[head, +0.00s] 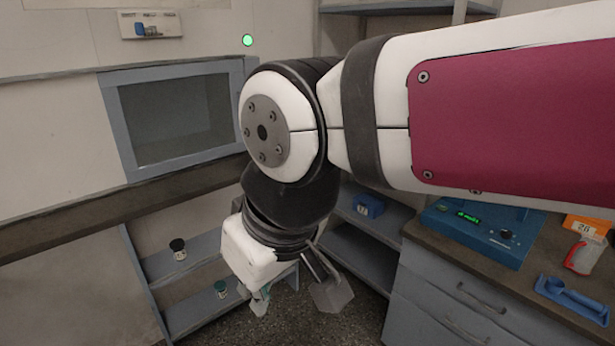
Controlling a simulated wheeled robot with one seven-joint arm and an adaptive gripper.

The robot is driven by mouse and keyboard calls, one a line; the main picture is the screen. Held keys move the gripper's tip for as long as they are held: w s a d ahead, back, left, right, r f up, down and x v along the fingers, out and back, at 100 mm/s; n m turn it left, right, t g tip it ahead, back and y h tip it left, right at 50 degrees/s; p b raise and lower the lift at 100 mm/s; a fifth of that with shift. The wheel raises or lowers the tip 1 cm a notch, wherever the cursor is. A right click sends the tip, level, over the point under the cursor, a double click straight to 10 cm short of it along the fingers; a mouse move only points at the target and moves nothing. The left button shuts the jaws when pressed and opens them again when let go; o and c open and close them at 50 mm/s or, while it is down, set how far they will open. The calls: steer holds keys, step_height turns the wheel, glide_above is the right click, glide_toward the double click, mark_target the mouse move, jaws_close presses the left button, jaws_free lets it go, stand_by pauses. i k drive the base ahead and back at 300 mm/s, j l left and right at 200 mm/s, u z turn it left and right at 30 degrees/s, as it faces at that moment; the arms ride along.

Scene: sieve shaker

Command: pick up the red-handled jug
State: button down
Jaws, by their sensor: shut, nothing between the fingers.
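The red-handled jug (580,257) stands on the counter at the far right, a pale body with a red handle on its left side. My gripper (290,296) hangs low near the bottom middle, pointing down over the floor in front of the shelves. It is shut and empty, well to the left of the jug and apart from it. My arm crosses the upper right of the view and hides part of the back wall.
A blue device (470,232) with a green display, an orange box (587,226) and a blue tool (572,296) surround the jug on the counter (425,234). Two small jars (178,249) (221,289) stand on lower left shelves. A blue box (368,206) sits on a middle shelf.

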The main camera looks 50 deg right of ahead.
mark_target(582, 256)
steer(key=z, duration=3.7)
